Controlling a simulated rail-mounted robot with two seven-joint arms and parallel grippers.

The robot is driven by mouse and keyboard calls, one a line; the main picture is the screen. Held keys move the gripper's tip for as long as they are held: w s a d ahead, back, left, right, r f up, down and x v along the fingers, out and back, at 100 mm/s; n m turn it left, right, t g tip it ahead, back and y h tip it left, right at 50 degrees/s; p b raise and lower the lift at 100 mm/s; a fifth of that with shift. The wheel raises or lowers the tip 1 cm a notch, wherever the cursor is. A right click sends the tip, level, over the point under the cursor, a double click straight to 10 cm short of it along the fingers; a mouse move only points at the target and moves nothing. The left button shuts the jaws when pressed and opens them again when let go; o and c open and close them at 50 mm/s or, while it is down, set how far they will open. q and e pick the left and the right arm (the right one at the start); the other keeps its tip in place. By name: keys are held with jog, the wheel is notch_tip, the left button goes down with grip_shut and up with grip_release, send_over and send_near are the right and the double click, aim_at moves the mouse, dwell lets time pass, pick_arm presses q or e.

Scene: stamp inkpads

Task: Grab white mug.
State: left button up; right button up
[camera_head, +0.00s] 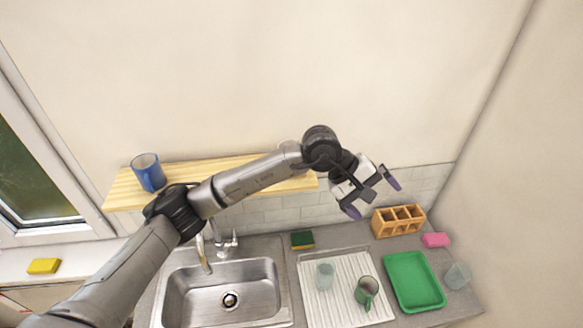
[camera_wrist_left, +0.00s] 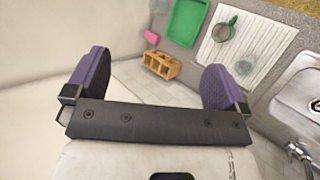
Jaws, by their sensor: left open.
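A blue mug (camera_head: 147,172) stands on the left end of the wooden shelf (camera_head: 125,192). My left gripper (camera_head: 371,197) is open and empty, raised above the counter near the wall, beyond the shelf's right end. In the left wrist view its purple fingers (camera_wrist_left: 157,75) are wide apart with nothing between them. My right gripper is in neither view.
A wooden compartment box (camera_head: 398,219), pink sponge (camera_head: 435,240), green tray (camera_head: 413,281) and clear glass (camera_head: 457,275) are at the right. Another glass (camera_head: 325,276) stands on the drainboard. The sink (camera_head: 222,296) and faucet (camera_head: 203,255) are left of it. My left arm crosses before the shelf.

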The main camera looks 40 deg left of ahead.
pick_arm(q)
jog(key=w+a+r+y+b, duration=0.1)
jog(key=a+r+y, duration=0.4)
jog(key=a, duration=0.6)
jog(key=w+a+r+y+b, duration=0.1)
jog(key=a+r+y, duration=0.4)
jog(key=a, duration=0.7)
jog(key=shift+m+g+y, duration=0.3)
jog(key=shift+y, duration=0.4)
jog(key=p+x, duration=0.1)
jog(key=x, duration=0.3)
jog(key=p+x, duration=0.1)
jog(key=x, duration=0.3)
jog(key=s+p+x, duration=0.1)
jog(key=p+x, duration=0.1)
jog(key=x, duration=0.3)
jog(key=shift+f, duration=0.1)
jog(key=shift+w+a+f, duration=0.15)
jog(key=shift+f, duration=0.5)
jog(key=c, duration=1)
jog(key=shift+c, duration=0.5)
